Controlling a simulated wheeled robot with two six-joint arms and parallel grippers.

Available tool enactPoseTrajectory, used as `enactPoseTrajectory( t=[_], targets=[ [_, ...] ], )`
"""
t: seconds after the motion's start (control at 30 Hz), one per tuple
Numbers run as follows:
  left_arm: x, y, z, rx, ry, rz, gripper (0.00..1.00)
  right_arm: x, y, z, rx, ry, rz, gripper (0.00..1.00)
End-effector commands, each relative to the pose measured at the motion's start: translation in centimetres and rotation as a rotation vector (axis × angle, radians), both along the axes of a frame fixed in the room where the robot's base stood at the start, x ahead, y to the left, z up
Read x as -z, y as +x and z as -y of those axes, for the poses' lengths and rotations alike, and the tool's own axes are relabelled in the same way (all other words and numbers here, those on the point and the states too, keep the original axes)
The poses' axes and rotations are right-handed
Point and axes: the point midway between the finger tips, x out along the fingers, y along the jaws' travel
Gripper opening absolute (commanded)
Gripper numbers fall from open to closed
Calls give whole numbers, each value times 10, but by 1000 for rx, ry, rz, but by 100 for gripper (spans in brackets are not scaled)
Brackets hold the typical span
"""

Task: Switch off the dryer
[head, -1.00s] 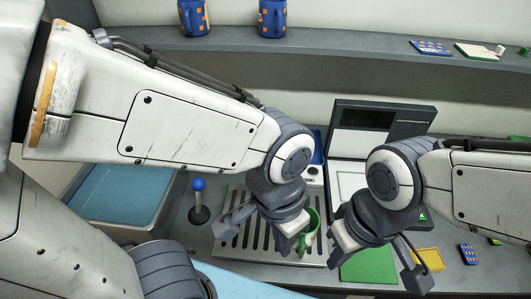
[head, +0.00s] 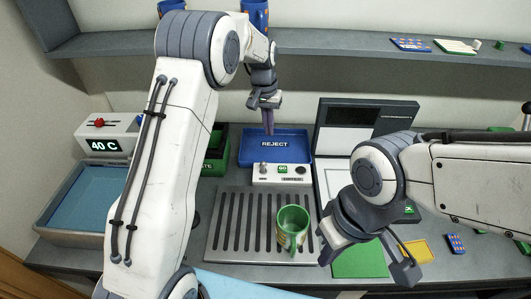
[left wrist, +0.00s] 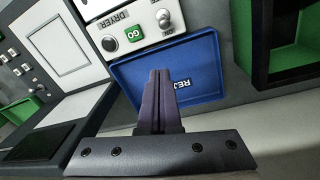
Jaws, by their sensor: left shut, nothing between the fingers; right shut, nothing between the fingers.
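The dryer control box (head: 281,174) is white, in front of the blue reject tray. In the left wrist view its panel, labelled DRYER (left wrist: 125,25), bears a green GO button (left wrist: 135,61), a round dark knob (left wrist: 109,43) and a metal toggle switch (left wrist: 164,19) beside an ON label. I cannot tell the toggle's position for sure. My left gripper (head: 269,130) is shut and empty, pointing down above the reject tray, behind the box and apart from it. My right gripper (head: 327,256) is shut and empty, right of the mug.
A green mug (head: 291,228) stands upright on the slatted grill (head: 235,222). The blue reject tray (head: 275,146) is empty. A dark-framed press (head: 362,125) stands behind right. A 40 C box (head: 104,139) and blue basin (head: 85,195) are at left. A shelf (head: 330,43) runs above.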

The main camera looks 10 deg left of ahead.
Motion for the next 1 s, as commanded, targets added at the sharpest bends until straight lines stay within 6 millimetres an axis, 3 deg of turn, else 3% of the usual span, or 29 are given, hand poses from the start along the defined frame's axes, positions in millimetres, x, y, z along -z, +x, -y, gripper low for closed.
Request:
enactPoseTrajectory(
  t=[0.13,0.57,0.77,1.0],
  targets=[
    [8,11,-12,-22,-1,0,0,0,0,0,0,0,0,0],
    [15,11,-11,-21,-1,-1,0,-3,0,0,0,0,0,0],
    [47,10,-8,-20,0,-6,0,-12,0,0,0,0,0,0],
    [99,12,-4,-21,0,-6,0,-28,0,0,1,0,0,0]
  ],
)
